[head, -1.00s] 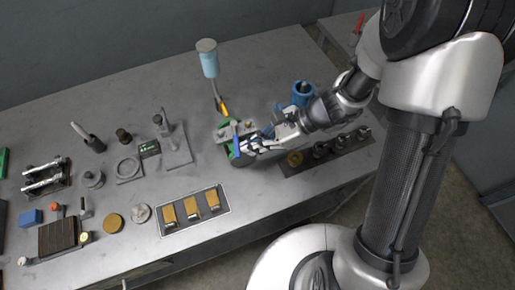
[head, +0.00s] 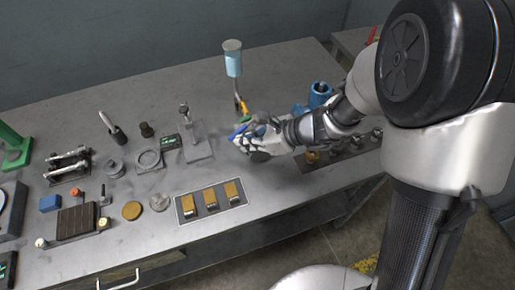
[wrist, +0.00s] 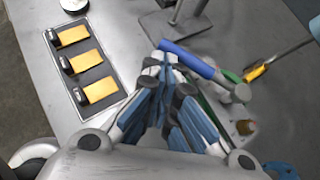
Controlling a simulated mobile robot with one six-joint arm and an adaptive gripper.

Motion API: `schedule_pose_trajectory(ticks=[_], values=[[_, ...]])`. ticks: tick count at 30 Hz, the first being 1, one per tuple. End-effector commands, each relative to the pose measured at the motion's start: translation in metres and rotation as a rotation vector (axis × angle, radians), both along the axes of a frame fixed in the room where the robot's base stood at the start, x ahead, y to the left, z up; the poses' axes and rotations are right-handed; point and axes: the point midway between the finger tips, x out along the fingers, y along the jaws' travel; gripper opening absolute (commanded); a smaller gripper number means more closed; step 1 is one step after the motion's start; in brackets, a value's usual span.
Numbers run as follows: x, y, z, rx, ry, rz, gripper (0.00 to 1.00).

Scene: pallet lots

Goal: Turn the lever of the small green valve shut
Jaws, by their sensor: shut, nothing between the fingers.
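The valve's blue lever (wrist: 187,60) runs slantwise in the wrist view, from beside my fingertips to a grey pivot (wrist: 241,92). Part of the valve's green body (wrist: 207,100) shows beyond my fingers; the rest is hidden behind them. My gripper (wrist: 168,62) is shut and empty, its fingertips right beside the lever's free end. I cannot tell whether they touch it. In the head view the blue lever (head: 239,131) shows just past my gripper (head: 243,142), which covers most of the valve.
A tray with yellow blocks (head: 179,213) lies to the left. A pale blue cylinder on a stem (head: 232,62) rises behind. A blue cup-like part (head: 320,92) stands right of my gripper.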

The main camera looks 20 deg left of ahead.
Motion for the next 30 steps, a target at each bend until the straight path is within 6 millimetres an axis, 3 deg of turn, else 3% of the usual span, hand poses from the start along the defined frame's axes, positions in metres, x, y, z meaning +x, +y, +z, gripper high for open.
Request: schedule_pose_trajectory(ticks=[12, 30], values=[[0.005, 0.027, -0.001, 0.0, 0.001, 0.007, 0.0], [0.007, 0.034, -0.001, -0.001, 0.002, 0.007, 0.0]])
